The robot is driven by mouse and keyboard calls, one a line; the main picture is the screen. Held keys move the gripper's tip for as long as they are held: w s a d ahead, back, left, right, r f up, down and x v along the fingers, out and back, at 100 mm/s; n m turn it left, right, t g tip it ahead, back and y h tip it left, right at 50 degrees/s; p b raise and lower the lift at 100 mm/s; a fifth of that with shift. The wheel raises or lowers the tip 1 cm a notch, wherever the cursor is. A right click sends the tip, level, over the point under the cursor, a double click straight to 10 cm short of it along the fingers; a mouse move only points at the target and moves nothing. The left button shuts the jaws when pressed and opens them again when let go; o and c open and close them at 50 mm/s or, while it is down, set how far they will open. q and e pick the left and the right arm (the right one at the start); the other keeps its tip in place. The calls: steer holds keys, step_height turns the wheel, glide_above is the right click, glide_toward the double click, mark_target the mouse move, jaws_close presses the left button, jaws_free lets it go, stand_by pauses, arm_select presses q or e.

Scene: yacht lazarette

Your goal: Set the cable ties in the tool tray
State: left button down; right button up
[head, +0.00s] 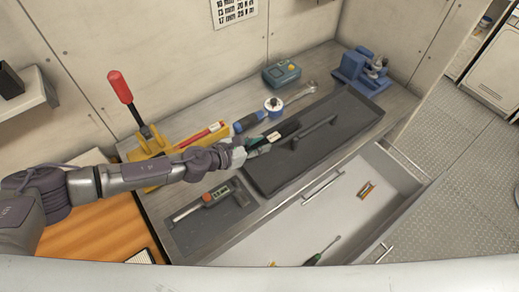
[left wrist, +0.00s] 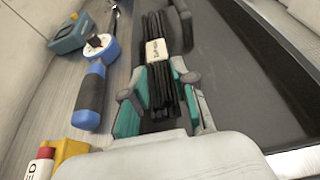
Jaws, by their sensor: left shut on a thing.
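The cable ties are a black bundle with a pale label band (left wrist: 156,51), and they also show in the head view (head: 287,129). My left gripper (head: 256,146) is shut on them; its green-padded fingers (left wrist: 158,100) flank the bundle in the left wrist view. The bundle lies along the left part of the large dark tool tray (head: 300,166), which fills the right of the left wrist view (left wrist: 235,75). I cannot tell whether the ties touch the tray floor. A dark bar-shaped tool (head: 318,129) lies in the tray. My right gripper is out of view.
An open drawer (head: 310,219) is in front. A red-handled lever (head: 121,88) rises at left.

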arm_select(q)
step_height(320, 180, down, 2)
steer(key=shift+w+f, duration=0.1)
steer(key=shift+f, duration=0.15)
steer(key=shift+f+b, duration=0.1)
steer(key=shift+b, duration=0.2)
